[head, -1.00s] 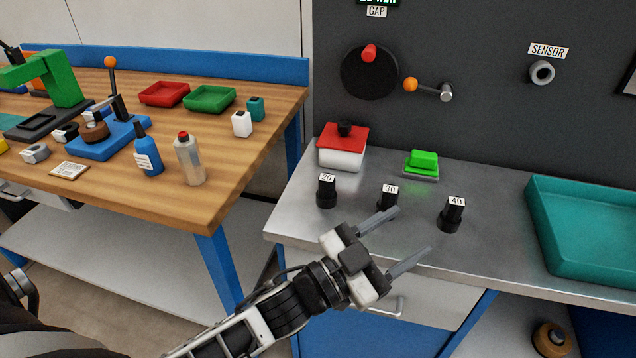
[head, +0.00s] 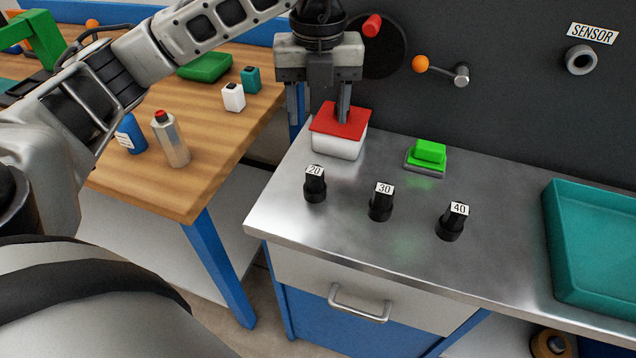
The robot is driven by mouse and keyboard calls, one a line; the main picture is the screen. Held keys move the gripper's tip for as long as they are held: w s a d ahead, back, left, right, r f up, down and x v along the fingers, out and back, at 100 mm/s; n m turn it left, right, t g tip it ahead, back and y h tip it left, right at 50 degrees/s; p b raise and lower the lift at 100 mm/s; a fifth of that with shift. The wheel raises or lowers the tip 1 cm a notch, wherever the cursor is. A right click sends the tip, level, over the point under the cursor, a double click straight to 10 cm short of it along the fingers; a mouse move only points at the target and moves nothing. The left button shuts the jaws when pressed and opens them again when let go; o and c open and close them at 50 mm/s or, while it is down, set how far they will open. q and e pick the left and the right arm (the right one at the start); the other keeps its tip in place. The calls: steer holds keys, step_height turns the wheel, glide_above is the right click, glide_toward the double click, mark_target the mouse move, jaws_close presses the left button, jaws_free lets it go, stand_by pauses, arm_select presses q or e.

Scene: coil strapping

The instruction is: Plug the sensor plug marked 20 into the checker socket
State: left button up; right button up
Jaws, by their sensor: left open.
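The black sensor plug marked 20 (head: 315,186) stands upright on the metal bench, leftmost of three plugs. The plugs marked 30 (head: 381,204) and 40 (head: 452,223) stand to its right. The round grey socket (head: 580,60) under the SENSOR label (head: 592,33) is on the dark upright panel at the upper right. My left gripper (head: 318,112) is open, pointing down, behind and above plug 20. One finger is in front of the red-topped white box; I cannot tell whether it touches. The right gripper is not in view.
The red-topped white box (head: 338,146) and a green button (head: 428,154) stand behind the plugs. A teal tray (head: 600,285) is at the right. An orange-knobbed lever (head: 436,70) and a red-handled black disc (head: 400,50) stick out from the panel. The bench front is clear.

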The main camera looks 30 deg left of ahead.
mark_target(315, 170)
arm_select(q)
step_height(315, 170, down, 9)
steer(key=shift+r+p, duration=0.2)
steer(key=shift+p, duration=0.15)
steer(key=shift+s+a+f+p, duration=0.15)
steer(key=shift+f+p, duration=0.15)
steer(key=shift+f, duration=1.05)
steer(key=shift+s+f+p, duration=0.1)
steer(key=shift+f+p, duration=0.2)
steer(key=shift+f, duration=1)
steer(key=c, duration=1.1)
